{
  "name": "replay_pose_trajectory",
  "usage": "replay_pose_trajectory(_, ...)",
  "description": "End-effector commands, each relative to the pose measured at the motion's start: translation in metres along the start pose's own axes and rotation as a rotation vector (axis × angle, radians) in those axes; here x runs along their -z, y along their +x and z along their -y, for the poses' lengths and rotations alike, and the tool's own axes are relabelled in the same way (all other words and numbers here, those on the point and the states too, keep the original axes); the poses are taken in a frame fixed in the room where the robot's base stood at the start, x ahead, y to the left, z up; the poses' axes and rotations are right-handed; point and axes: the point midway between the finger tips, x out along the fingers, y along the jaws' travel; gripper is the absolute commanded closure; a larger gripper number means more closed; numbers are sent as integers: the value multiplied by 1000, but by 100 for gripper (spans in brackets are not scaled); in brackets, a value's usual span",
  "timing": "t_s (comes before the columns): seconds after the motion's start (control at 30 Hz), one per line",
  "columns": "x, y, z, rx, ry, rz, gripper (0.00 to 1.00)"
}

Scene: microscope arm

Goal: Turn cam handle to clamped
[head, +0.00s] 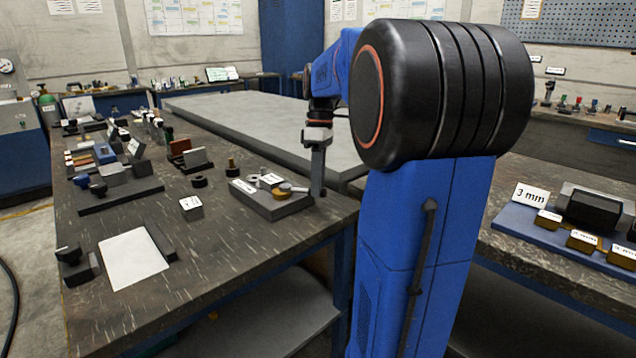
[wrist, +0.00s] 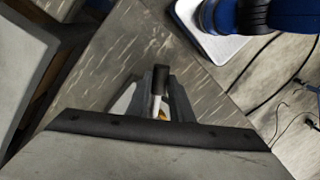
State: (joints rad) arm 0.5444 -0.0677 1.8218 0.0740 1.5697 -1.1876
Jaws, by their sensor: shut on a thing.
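A grey clamp block (head: 266,205) with white labels sits near the right edge of the dark workbench. A brass round cam (head: 282,188) is on top of it, and its handle reaches right to my gripper (head: 317,190). My gripper points down over the block's right end. In the wrist view my gripper (wrist: 158,98) is shut on the cam handle (wrist: 160,78), whose dark end shows between the fingers. A bit of brass (wrist: 162,114) shows below the handle's pale shaft. Most of the cam and block is hidden in that view.
A small labelled grey block (head: 191,208), a black ring (head: 199,181) and a brass-and-black knob (head: 231,168) stand left of the clamp block. A white sheet (head: 132,258) lies at the front left. The grey slab table (head: 250,118) lies behind my gripper.

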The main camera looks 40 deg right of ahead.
Motion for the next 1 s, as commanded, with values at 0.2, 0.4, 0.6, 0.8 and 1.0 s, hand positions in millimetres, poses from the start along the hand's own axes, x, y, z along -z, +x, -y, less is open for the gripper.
replay_pose_trajectory(0.2,0,3,16,-1,165,-34,100)
replay_pose_trajectory(0.4,4,6,31,-1,350,-72,100)
replay_pose_trajectory(0.6,10,9,47,-1,537,-108,100)
replay_pose_trajectory(0.8,20,12,60,0,721,-146,100)
replay_pose_trajectory(1.0,31,14,71,0,893,-180,100)
